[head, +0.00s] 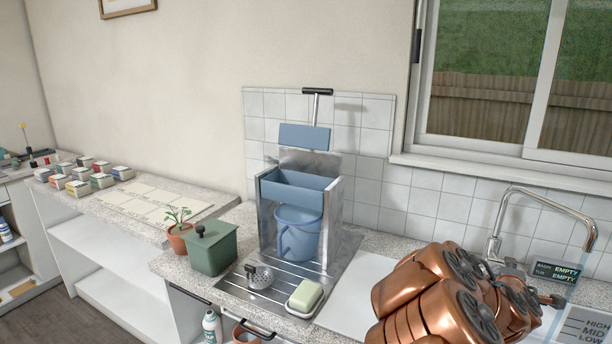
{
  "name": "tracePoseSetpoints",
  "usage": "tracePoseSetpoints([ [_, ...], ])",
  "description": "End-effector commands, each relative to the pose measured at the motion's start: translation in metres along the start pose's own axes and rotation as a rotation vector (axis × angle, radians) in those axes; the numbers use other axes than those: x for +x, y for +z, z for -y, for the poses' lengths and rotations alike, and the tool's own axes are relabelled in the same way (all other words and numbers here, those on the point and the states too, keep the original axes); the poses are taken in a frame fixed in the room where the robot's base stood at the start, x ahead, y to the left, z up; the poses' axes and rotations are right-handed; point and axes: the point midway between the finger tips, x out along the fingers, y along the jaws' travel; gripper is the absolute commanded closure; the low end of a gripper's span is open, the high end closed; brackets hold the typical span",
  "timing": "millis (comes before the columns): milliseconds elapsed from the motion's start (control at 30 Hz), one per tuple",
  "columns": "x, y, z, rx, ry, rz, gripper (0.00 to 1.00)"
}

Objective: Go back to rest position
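My copper-coloured arm shows folded up at the lower right of the head view, in front of the counter and the sink area. No gripper fingers can be made out, and my arm hides part of the counter behind it.
A metal stand (334,220) with a blue trough (297,190) and blue bucket (296,236) is on the counter. Nearby are a green lidded box (211,252), a potted plant (180,238), soap (305,295), a strainer (259,277) and a tap (495,222). Small boxes (78,188) sit left.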

Motion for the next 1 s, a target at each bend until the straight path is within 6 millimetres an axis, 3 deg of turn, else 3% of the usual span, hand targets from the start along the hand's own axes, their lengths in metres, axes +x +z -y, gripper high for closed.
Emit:
tracePoseSetpoints([
  [67, -0.017, 0.003, -0.005, 0.094, -0.038, 0.052, 0.61],
  [233, -0.056, 0.007, 0.007, 0.300, -0.161, 0.165, 0.61],
  [567, -0.159, -0.016, 0.059, 0.644, -0.477, 0.332, 0.61],
  [767, -0.239, -0.043, 0.096, 0.778, -0.711, 0.416, 0.61],
  [1000, -0.354, -0.068, 0.133, 0.827, -1.012, 0.519, 0.61],
])
